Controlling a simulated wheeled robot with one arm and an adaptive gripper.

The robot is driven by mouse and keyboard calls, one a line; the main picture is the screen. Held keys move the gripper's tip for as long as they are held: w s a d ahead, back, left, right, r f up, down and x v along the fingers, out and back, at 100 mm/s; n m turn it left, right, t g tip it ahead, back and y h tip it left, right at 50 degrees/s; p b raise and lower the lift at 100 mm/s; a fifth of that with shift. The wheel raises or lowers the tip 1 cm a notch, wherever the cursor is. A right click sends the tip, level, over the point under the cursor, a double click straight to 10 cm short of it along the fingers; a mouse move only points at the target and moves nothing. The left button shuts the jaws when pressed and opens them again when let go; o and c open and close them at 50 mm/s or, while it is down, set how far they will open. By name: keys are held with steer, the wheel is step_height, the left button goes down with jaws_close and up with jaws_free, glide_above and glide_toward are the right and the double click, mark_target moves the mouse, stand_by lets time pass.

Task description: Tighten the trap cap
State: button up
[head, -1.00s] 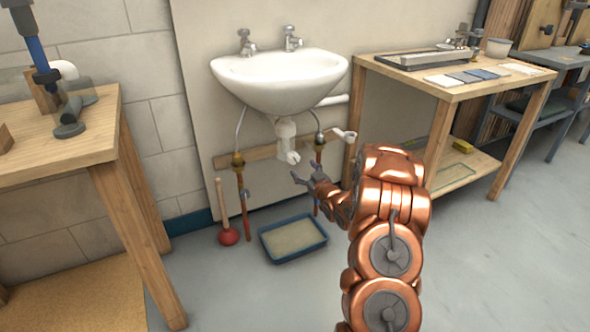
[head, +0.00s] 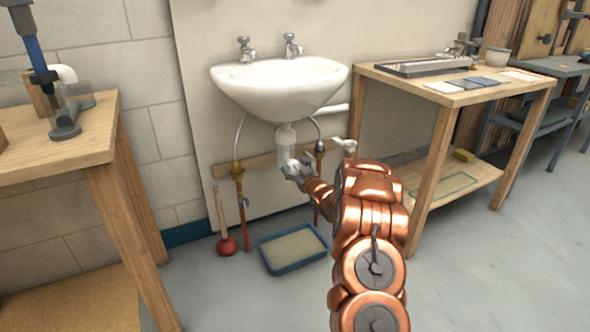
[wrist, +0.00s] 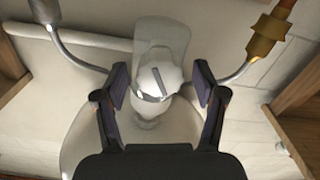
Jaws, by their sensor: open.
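The trap cap (wrist: 158,78) is white and rounded with a raised bar across its face, under the sink's drain. In the wrist view it sits between the two dark finger pads of my gripper (wrist: 160,86). A gap shows on each side of it, so the fingers are open around it and not visibly touching. In the head view my gripper (head: 295,170) is at the lower end of the white trap (head: 286,140) and hides the cap there.
The white sink (head: 280,88) hangs above the trap. A blue tray (head: 293,268) and a red plunger (head: 226,246) are on the floor below. Wooden benches (head: 437,190) flank the sink.

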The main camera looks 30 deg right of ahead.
steer(key=c, duration=1.1)
steer(key=shift+c, duration=0.2)
